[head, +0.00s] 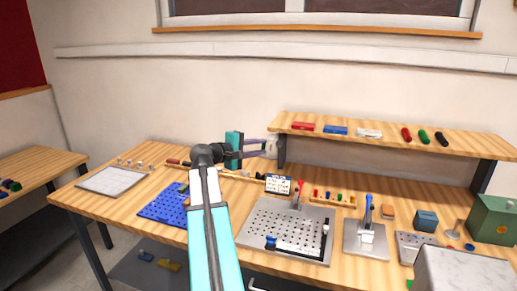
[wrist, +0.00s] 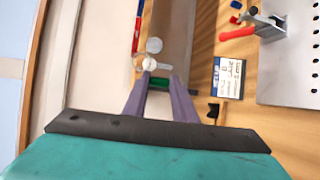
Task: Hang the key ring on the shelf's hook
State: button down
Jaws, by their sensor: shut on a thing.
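My gripper (wrist: 158,77) has two purple fingers, closed on a small green piece (wrist: 158,84) that seems to be part of the key ring. The key ring's thin pale loop and grey-white discs (wrist: 154,46) show just beyond the fingertips in the wrist view. In the head view my gripper (head: 264,147) points right, with the pale key ring (head: 271,146) at its tips, close to the left end of the wooden shelf (head: 375,135). I cannot make out the hook, nor whether the ring touches it or the shelf.
Red, blue and white blocks (head: 335,130) and several coloured cylinders (head: 423,136) lie on the shelf. Below, the workbench (head: 130,212) holds a blue pegboard (head: 163,205), a perforated metal plate (head: 285,228), a small printed card (head: 278,184) and a green box (head: 492,220).

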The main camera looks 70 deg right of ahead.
jog(key=d+f+b, duration=0.1)
jog(key=d, duration=0.6)
jog(key=shift+w+d+f, duration=0.2)
jog(key=shift+d+f, duration=0.05)
jog(key=shift+d, duration=0.15)
dwell(1.1)
dwell(0.6)
jog(key=c, duration=1.4)
grip_release()
jog(key=shift+w+a, duration=0.1)
jog(key=shift+a, duration=0.05)
jog(key=shift+b+v, duration=1.1)
jog(key=shift+v, duration=5.6)
